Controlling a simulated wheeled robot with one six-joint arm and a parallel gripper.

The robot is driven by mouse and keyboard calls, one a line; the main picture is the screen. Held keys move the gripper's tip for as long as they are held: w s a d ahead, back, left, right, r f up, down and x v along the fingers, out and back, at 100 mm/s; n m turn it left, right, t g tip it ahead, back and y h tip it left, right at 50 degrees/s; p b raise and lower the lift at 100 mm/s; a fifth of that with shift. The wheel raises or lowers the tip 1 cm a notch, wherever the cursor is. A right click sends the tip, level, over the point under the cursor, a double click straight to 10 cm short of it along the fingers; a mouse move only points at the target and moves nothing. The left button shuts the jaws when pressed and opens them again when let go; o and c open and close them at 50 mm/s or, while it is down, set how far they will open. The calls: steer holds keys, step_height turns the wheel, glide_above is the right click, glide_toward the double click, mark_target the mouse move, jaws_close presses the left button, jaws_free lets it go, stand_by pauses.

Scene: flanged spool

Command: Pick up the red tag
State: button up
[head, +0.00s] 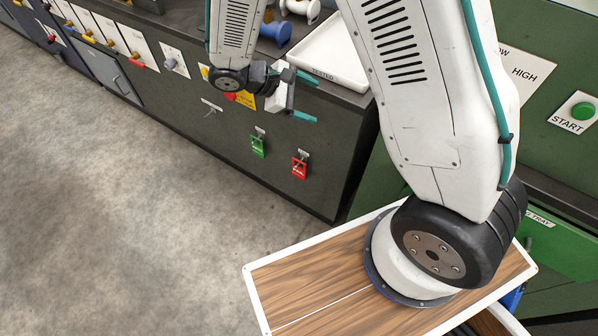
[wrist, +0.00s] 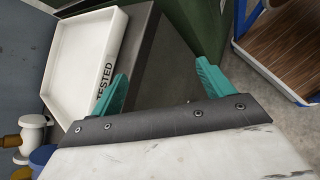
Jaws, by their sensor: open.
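The red tag (head: 299,168) hangs from a small hook on the dark front face of the bench in the head view. A green tag (head: 258,146) hangs on its own hook to the left of it. My gripper (head: 305,98) is open and empty, in front of the bench near its top edge, above the two tags and apart from them. Its teal fingers also show spread in the wrist view (wrist: 163,85), with the bench edge between them. The red tag does not show in the wrist view.
A white tray marked TESTED (head: 325,52) lies on the bench top, close behind my gripper; it also shows in the wrist view (wrist: 62,60). A blue spool (head: 276,32) stands left of it. The floor (head: 150,200) before the bench is clear.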

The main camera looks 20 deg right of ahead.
steer(key=w+a+f+n+t+h, duration=0.15)
steer(key=f+n, duration=0.25)
steer(key=f, duration=0.5)
steer(key=w+a+f+n+t+h, duration=0.1)
steer(key=w+a+f+n+t, duration=0.2)
steer(key=f, duration=0.6)
steer(key=n+t+y, duration=0.2)
steer(key=n+t, duration=0.3)
steer(key=n, duration=0.2)
glide_toward(299, 168)
steer(key=shift+h, duration=0.25)
steer(key=x, duration=0.7)
steer(key=shift+w+d+f, duration=0.2)
steer(key=shift+f, duration=0.1)
steer(key=c, duration=1.1)
